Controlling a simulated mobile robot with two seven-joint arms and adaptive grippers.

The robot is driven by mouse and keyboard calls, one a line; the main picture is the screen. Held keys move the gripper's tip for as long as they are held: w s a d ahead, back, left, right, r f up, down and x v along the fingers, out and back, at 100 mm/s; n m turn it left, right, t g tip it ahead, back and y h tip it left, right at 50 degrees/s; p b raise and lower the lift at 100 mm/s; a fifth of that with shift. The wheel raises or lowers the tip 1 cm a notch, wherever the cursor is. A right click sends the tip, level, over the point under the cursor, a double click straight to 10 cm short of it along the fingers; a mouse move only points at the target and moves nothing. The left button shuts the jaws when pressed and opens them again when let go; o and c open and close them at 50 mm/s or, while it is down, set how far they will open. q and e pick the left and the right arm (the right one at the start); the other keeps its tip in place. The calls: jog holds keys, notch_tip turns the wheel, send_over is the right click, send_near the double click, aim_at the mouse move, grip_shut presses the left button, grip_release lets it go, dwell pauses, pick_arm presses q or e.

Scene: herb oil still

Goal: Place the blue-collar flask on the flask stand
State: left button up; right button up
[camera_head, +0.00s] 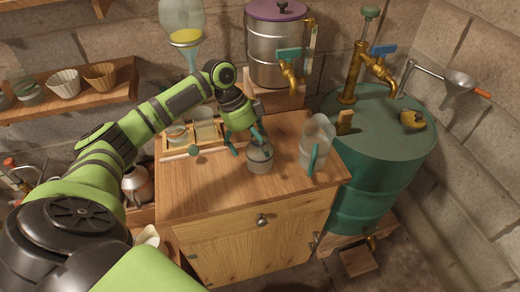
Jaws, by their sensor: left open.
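A small grey, see-through vessel (260,161) stands upright on the wooden cabinet top (190,189), near its middle. It may be the blue-collar flask, but its collar colour is not clear. My left gripper (248,145) is open and points down at the vessel's left and upper side. One teal finger is left of the vessel and the other overlaps its top edge; I cannot tell whether they touch. I cannot make out the flask stand with certainty. My right gripper is not in view.
A clear jug (316,132) with a teal handle stands right of the vessel. A wooden tray (212,147) with jars lies behind left. A steel boiler (275,50) with a brass tap and a green drum (385,135) stand beyond. The cabinet top's front left is clear.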

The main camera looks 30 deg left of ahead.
pick_arm(q)
jog(key=shift+x, duration=0.95)
jog(key=shift+w+f, duration=0.15)
jog(key=c, duration=1.2)
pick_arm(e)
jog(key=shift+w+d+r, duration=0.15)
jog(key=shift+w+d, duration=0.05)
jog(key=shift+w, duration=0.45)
